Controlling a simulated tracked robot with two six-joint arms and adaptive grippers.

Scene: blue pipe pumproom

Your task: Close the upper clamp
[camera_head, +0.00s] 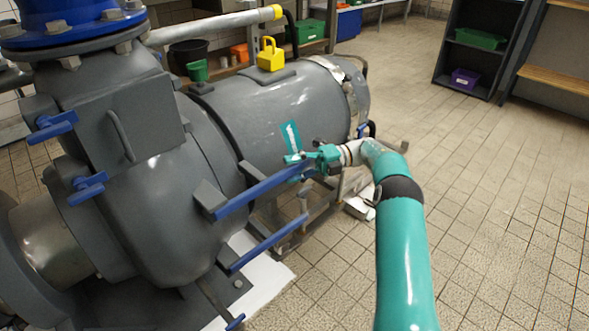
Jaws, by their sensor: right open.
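The grey pump housing fills the left and middle of the head view. The upper clamp has a long blue lever (258,191) that sticks out from a grey block on the housing toward the right. A second, lower blue lever (268,246) lies below it, roughly parallel. My right gripper (296,169), teal, is open at the outer end of the upper lever. Its fingers overlap the lever's tip in the picture; whether they touch it I cannot tell. My left gripper is not in view.
Two smaller blue handles (52,127) (88,187) sit on the housing at left. A yellow padlock-shaped object (270,55) stands on top of the motor (285,105). A metal frame (350,180) is under the motor. The tiled floor (490,200) at right is clear; shelves (482,45) stand behind.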

